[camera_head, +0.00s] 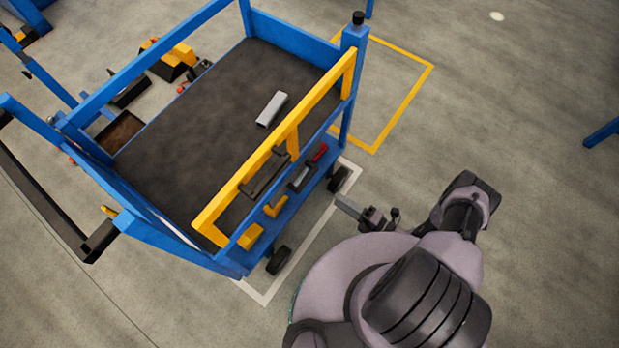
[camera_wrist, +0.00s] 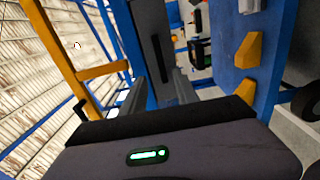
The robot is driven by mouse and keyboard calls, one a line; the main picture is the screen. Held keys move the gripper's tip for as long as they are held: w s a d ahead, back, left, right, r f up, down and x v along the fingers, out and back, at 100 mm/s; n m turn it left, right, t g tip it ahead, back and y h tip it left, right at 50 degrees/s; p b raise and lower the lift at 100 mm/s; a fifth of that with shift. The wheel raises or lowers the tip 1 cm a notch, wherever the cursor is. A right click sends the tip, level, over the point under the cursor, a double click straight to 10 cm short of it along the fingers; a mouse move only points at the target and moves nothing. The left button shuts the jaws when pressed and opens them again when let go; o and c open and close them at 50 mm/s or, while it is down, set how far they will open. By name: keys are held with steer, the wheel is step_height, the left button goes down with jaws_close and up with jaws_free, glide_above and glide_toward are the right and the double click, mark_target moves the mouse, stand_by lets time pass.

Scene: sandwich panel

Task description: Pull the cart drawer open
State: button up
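The cart is a blue frame with a dark top (camera_head: 220,110) and a yellow rail along its near side. A black bar handle (camera_head: 267,172) shows below that rail. A dark hooked bar (camera_wrist: 80,107), probably the same handle, is at the left of the wrist view. I cannot make out the drawer's outline or whether it is open. My gripper (camera_head: 343,203) is beside the cart's near right side, apart from the handle and to its right. In the wrist view (camera_wrist: 157,88) its two grey fingers stand apart with nothing visibly held between them.
A grey bar (camera_head: 271,109) lies on the cart top. Yellow blocks (camera_head: 252,236) and other items sit on the lower shelf. Black wheels (camera_head: 278,260) stand at the cart's near side. The floor right of the cart is largely clear apart from my arm.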

mark_target(307, 179)
steer(key=b+x, duration=0.2)
steer(key=x, duration=1.2)
steer(key=shift+c, duration=0.5)
jaws_close()
